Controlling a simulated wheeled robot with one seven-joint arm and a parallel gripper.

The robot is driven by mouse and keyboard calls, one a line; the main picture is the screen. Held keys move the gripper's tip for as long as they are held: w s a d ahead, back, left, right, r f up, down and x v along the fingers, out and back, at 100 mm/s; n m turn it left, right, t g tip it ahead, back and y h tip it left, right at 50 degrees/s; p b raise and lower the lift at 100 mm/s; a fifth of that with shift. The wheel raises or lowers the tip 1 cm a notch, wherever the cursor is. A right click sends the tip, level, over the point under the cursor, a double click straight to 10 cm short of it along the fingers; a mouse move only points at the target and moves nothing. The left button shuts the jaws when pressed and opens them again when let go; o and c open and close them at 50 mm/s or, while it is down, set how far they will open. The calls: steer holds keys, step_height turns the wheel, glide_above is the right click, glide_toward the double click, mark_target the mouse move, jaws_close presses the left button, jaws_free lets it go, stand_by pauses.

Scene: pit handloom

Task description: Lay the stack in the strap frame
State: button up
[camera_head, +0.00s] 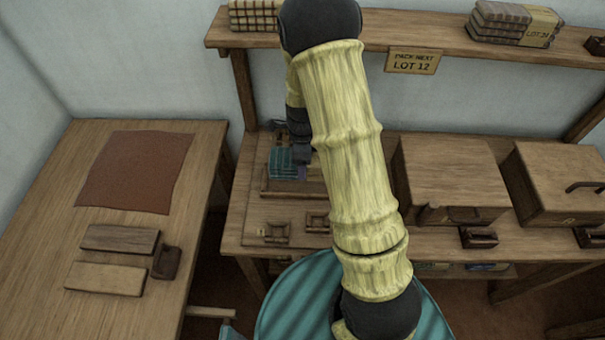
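A small stack of teal folded cloth with a purple part (283,167) is on the bench at the back, left of my arm. My gripper (301,154) points down at the stack's right side, touching or just above it. The fingers are too small and dark to tell whether they are open or shut on it. Low wooden rails (265,188) lie around the stack's front and left, perhaps the strap frame. My arm hides the right part of this area, and I see no straps clearly.
Two small wooden holders (277,233) sit at the bench front. Two closed wooden boxes (450,175) stand to the right. A shelf (420,37) with cloth stacks runs above. The left table (55,200) bears a brown cloth (137,172) and two wooden boards (120,239).

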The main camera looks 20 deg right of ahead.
steer(key=shift+w+f, duration=0.1)
steer(key=shift+f, duration=0.95)
steer(key=shift+f, duration=0.15)
step_height(320, 180, down, 4)
steer(key=shift+d+r, duration=0.1)
steer(key=shift+r, duration=0.15)
steer(key=shift+s, duration=0.2)
steer(key=o, duration=0.6)
steer(key=shift+f, duration=0.1)
steer(key=o, duration=0.5)
steer(key=shift+c, duration=0.2)
